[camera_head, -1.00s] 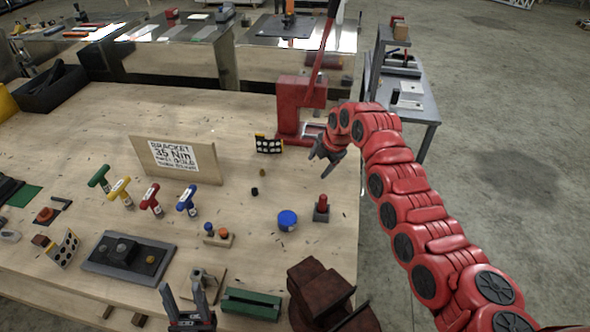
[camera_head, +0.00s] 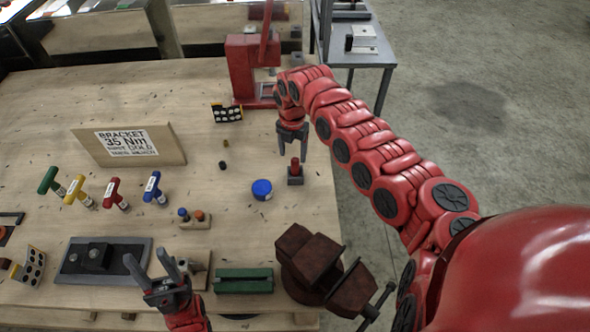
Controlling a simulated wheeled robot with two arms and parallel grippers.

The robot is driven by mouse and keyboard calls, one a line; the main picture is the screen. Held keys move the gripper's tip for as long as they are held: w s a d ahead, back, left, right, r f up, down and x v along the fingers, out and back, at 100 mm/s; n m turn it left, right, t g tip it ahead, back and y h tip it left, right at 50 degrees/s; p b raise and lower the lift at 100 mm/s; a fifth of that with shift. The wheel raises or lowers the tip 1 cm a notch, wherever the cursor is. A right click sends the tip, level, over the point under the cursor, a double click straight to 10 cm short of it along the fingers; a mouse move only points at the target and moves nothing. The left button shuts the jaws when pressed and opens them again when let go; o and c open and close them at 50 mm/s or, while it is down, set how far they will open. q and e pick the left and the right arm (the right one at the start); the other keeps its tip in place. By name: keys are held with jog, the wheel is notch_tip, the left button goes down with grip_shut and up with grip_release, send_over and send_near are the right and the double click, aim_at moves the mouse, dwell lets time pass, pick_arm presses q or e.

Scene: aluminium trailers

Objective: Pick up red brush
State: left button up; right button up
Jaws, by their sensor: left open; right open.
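A small upright piece with a red handle and a dark square base (camera_head: 295,172) stands on the wooden workbench, right of a blue round lid. It is the only thing here that looks like the red brush, though I see no bristles. My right gripper (camera_head: 292,150) points down with its fingers open, just above the handle top. I cannot tell whether the fingertips reach down beside the handle. My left gripper (camera_head: 148,258) is open and empty at the bench's front, near a dark grey fixture plate (camera_head: 75,262).
The blue lid (camera_head: 262,189) lies close left of the red-handled piece. A dark red vise (camera_head: 310,262) and a green block (camera_head: 244,281) are in front. A red press (camera_head: 243,75) stands behind. Several coloured T-handles (camera_head: 112,192) and a bracket sign (camera_head: 128,143) are left.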

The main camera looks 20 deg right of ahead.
aim_at(295, 159)
jog(key=shift+f, duration=0.25)
jog(key=f, duration=0.2)
jog(key=f+b, duration=0.1)
jog(key=f, duration=0.1)
jog(key=shift+s+d, duration=0.2)
jog(key=shift+d, duration=0.1)
jog(key=shift+f, duration=0.45)
jog(key=shift+w, duration=0.1)
jog(key=shift+r, duration=0.1)
jog(key=shift+c, duration=0.2)
jog(key=shift+c, duration=1.3)
grip_shut()
